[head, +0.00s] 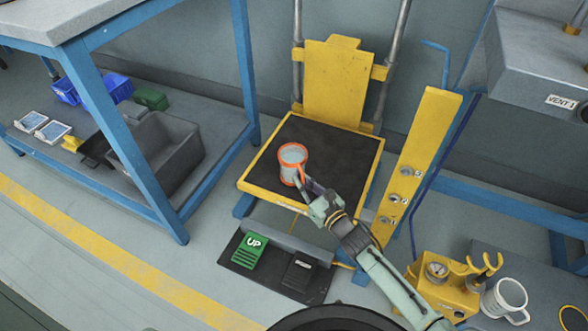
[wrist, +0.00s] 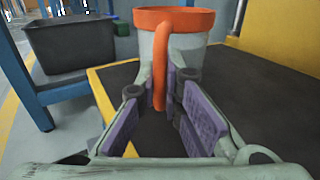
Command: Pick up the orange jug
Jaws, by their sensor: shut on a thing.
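The orange jug (head: 292,163) has a pale grey body with an orange rim and an orange handle. In the head view it is upright at the left part of the black-topped yellow platform (head: 345,153). In the wrist view the jug (wrist: 195,52) is straight ahead, its handle toward me. My gripper (head: 306,188) reaches it from the lower right. In the wrist view my gripper (wrist: 160,104) has its purple pads on both sides of the orange handle, shut on it. I cannot tell whether the jug's base touches the platform.
A green UP pedal (head: 249,250) and a dark pedal (head: 298,275) lie in front of the platform. A yellow post (head: 417,165) stands to its right. A blue-legged bench (head: 130,130) with a grey bin (head: 165,148) is on the left. A white jug (head: 505,300) stands at lower right.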

